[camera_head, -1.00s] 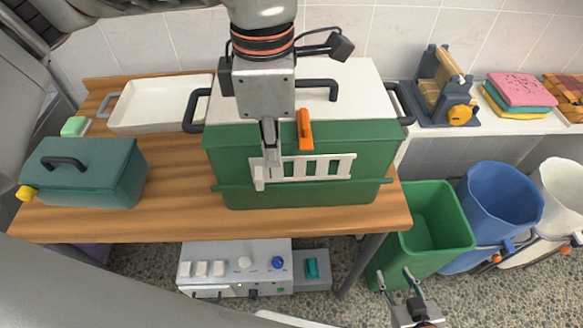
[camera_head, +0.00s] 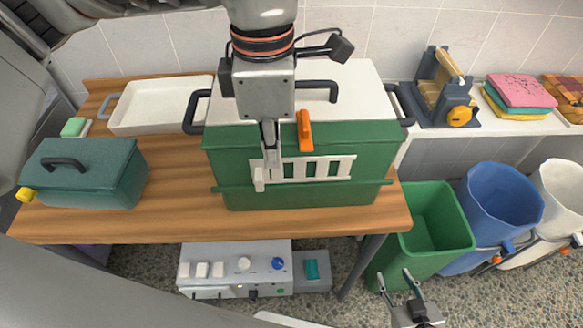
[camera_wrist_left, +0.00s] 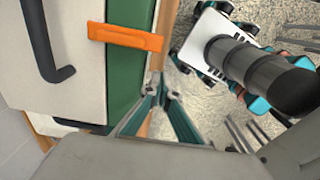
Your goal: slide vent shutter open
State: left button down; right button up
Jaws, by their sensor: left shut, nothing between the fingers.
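The vent shutter (camera_head: 319,168) is a white slotted plate on the front of a green box (camera_head: 300,199) with a white lid. A white tab (camera_head: 259,179) stands out at its left end. An orange latch (camera_head: 304,130) sits above the shutter; it also shows in the left wrist view (camera_wrist_left: 126,38). My left gripper (camera_head: 270,170) is shut and empty. Its fingertips are beside the white tab at the shutter's left end; I cannot tell whether they touch it. My right gripper (camera_head: 410,284) is open and empty, low at the bottom right.
On the wooden table (camera_head: 170,220) are a lidded teal box (camera_head: 95,180) and a white tray (camera_head: 150,108). Green (camera_head: 435,225) and blue (camera_head: 503,205) bins stand to the right. A white control panel (camera_head: 225,262) is below the table.

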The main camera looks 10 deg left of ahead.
aim_at(256, 177)
pick_arm(q)
jog(key=shift+f, duration=0.15)
jog(key=shift+f+b, duration=2.1)
jog(key=shift+f, duration=0.3)
jog(key=shift+a, duration=0.15)
jog(key=shift+s+a, duration=0.2)
jog(key=shift+a, duration=0.45)
jog(key=shift+s+a, duration=0.2)
jog(key=shift+a, duration=0.45)
jog(key=shift+w+d+r+p, duration=0.15)
jog(key=shift+r+p, duration=0.3)
jog(key=shift+r, duration=0.55)
jog(key=shift+s+d+r+p, duration=0.15)
jog(key=shift+r+p, duration=0.25)
jog(key=shift+r, duration=0.55)
jog(key=r, duration=0.1)
jog(key=r+p, duration=0.2)
jog(key=r, duration=0.1)
jog(key=shift+w+d+r, duration=0.1)
jog(key=shift+w+d, duration=0.05)
jog(key=shift+d, duration=0.15)
